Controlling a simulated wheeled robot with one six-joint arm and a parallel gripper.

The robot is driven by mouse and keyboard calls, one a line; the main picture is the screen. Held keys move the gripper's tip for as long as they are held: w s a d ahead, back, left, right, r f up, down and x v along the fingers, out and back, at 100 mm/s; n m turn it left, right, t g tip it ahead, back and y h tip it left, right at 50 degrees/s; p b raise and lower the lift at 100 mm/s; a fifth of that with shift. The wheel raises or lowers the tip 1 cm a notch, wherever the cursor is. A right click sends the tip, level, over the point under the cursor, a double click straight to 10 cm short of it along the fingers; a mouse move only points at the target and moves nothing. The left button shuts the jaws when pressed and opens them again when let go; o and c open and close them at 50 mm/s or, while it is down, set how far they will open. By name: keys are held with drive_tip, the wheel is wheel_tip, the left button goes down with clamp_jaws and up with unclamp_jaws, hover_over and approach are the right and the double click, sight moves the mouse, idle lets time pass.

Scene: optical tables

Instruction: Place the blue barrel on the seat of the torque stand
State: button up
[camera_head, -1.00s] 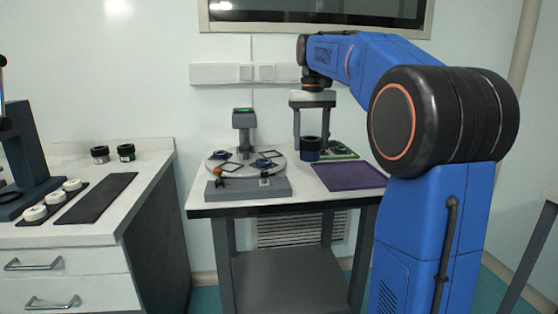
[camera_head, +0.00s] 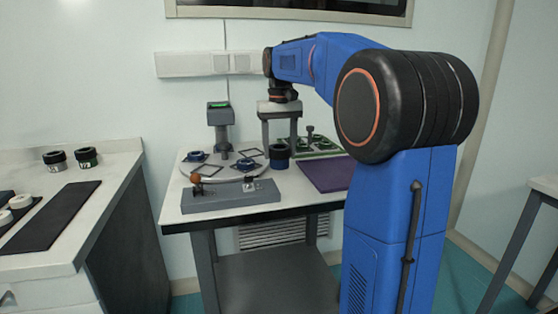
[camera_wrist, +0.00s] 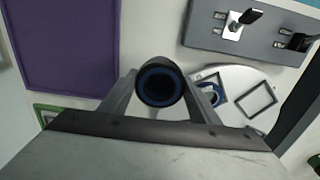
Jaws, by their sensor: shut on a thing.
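The blue barrel (camera_head: 279,158) is dark with a blue band and hangs upright between the fingers of my gripper (camera_head: 279,140). In the wrist view I look down onto the barrel's open round top (camera_wrist: 160,88), with my gripper's fingers (camera_wrist: 160,100) on both sides of it. It is right of the round pale plate (camera_head: 225,176); its height above the table is hard to judge. A grey post with a green-lit head (camera_head: 220,115) stands at the plate's back and may be the torque stand. I cannot make out its seat clearly.
The plate carries blue rings (camera_head: 247,164) and square frames (camera_head: 207,170). A left counter holds jars (camera_head: 86,157).

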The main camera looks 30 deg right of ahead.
sight(280, 159)
drive_tip(key=shift+f, duration=1.9)
drive_tip(key=shift+f, duration=0.1)
drive_tip(key=o, duration=0.9)
wheel_tip(280, 159, up, 12)
drive_tip(key=shift+r, duration=0.1)
